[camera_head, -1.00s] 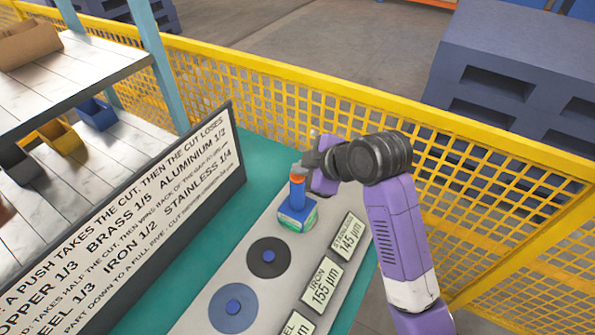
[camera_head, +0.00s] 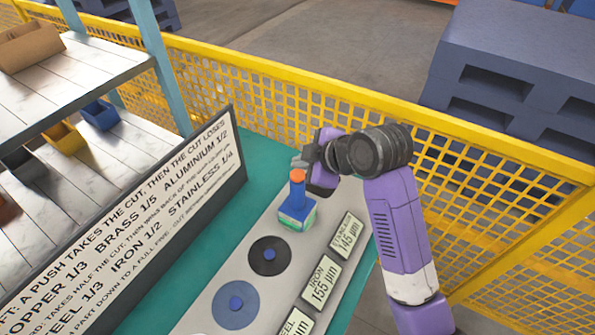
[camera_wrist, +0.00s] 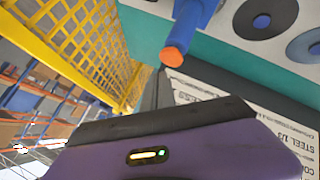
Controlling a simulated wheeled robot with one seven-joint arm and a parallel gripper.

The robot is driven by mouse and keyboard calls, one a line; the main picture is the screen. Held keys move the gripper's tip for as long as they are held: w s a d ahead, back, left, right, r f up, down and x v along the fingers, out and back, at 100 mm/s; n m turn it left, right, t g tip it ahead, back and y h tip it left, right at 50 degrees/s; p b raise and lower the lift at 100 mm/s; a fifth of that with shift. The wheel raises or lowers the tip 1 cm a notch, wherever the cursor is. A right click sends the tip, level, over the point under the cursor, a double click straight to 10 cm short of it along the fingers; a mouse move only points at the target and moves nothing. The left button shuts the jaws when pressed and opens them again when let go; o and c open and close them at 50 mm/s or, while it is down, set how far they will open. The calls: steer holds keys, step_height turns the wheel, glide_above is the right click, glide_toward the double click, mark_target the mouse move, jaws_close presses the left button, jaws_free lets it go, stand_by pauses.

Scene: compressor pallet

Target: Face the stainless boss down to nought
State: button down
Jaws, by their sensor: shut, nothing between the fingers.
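A blue post with an orange top (camera_head: 297,176) stands upright on a blue block with a pale green-and-white base (camera_head: 296,218), at the far end of the grey strip. It is beside the card reading STAINLESS 145 µm (camera_head: 347,236). The boss itself cannot be told apart under it. My gripper (camera_head: 301,161) is shut and empty, just behind and above the orange top; whether they touch cannot be told. In the wrist view the post's orange tip (camera_wrist: 174,56) shows near the top centre, beyond the purple gripper body.
Two discs with blue hubs, one dark (camera_head: 268,262) and one blue (camera_head: 236,314), lie nearer on the strip. Cards read IRON 155 µm (camera_head: 321,282) and a partly hidden STEEL. A rule board (camera_head: 130,235) stands left. Yellow mesh fencing (camera_head: 290,95) runs behind the bench.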

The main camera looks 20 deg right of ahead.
mark_target(300, 176)
steer(key=shift+r+p, duration=1.8)
steer(key=shift+r, duration=0.5)
steer(key=shift+f, duration=0.1)
steer(key=w+d+r+m+t+h, duration=0.1)
steer(key=w+d+r+m+t, duration=0.1)
steer(key=w+r+m+t, duration=0.35)
steer(key=s+f+m+b, duration=0.2)
steer(key=s+f, duration=0.2)
steer(key=s, duration=1.1)
steer(key=s+a+f+m+h+b, duration=0.1)
steer(key=s+f, duration=0.3)
steer(key=s, duration=1.2)
steer(key=s+a+f+m+b, duration=0.1)
steer(key=s+f+m+b, duration=0.2)
steer(key=s, duration=1.2)
steer(key=shift+s+a+f+m+h, duration=0.25)
steer(key=shift+f+m+h, duration=0.15)
steer(key=shift+f+m, duration=0.25)
steer(key=shift+f+t, duration=0.1)
steer(key=shift+t, duration=0.15)
